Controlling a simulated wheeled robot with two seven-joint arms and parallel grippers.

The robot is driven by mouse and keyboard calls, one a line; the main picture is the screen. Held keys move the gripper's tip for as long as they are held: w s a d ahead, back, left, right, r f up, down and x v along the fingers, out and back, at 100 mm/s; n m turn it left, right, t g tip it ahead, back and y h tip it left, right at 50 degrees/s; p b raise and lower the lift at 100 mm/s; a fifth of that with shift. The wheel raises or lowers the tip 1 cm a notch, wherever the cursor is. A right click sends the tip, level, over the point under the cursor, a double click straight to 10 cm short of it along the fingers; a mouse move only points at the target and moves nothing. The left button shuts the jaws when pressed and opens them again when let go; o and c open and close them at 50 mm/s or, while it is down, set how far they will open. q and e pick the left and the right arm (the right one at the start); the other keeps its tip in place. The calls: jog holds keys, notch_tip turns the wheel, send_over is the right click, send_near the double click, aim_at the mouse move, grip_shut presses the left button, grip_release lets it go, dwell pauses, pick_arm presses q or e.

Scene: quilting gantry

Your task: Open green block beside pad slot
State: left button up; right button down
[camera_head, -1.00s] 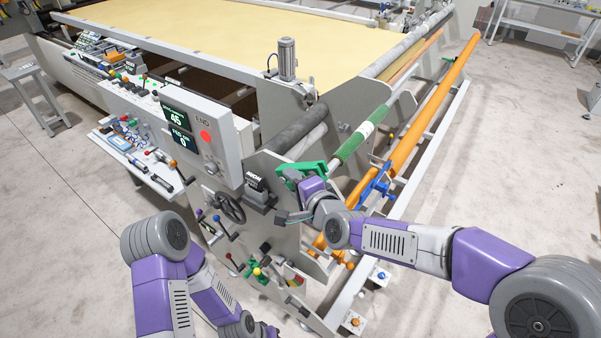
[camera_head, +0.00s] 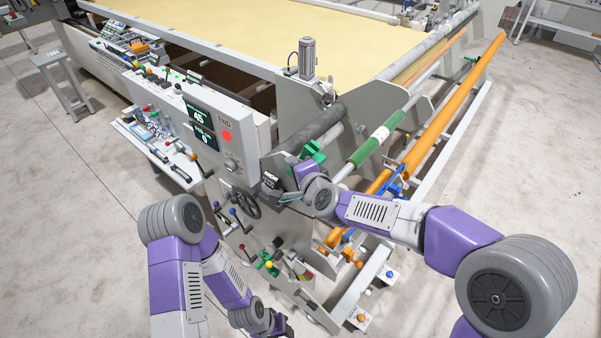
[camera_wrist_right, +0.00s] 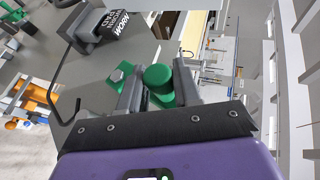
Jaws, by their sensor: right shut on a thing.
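The green block (camera_head: 313,151) stands tilted up at the machine's end plate, beside the dark box marked WORN PAD (camera_head: 271,180). My right gripper (camera_head: 303,170) is at the block, its fingers mostly hidden by my wrist. In the right wrist view, its grey fingers (camera_wrist_right: 157,88) are shut on a rounded green part (camera_wrist_right: 159,78) of the block. Another green piece (camera_wrist_right: 121,74) shows left of the fingers, and the worn pad box (camera_wrist_right: 103,20) is at the upper left. My left gripper (camera_head: 285,327) hangs low at the bottom, apart from the machine; its jaws are unclear.
A green roller (camera_head: 368,147) and an orange bar (camera_head: 440,120) run back to the right. A black handwheel (camera_head: 246,206), levers and a control panel with screens (camera_head: 205,127) crowd the front plate. Open floor lies left and right.

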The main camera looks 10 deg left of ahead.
jog(key=shift+w+a, duration=0.35)
jog(key=shift+a, duration=0.45)
jog(key=c, duration=1.1)
grip_release()
jog(key=shift+c, duration=0.2)
jog(key=shift+a, duration=0.1)
jog(key=shift+s+d+r, duration=0.15)
jog(key=shift+s+d, duration=0.15)
jog(key=v, duration=0.6)
jog(key=shift+s, duration=0.3)
jog(key=shift+r, duration=0.1)
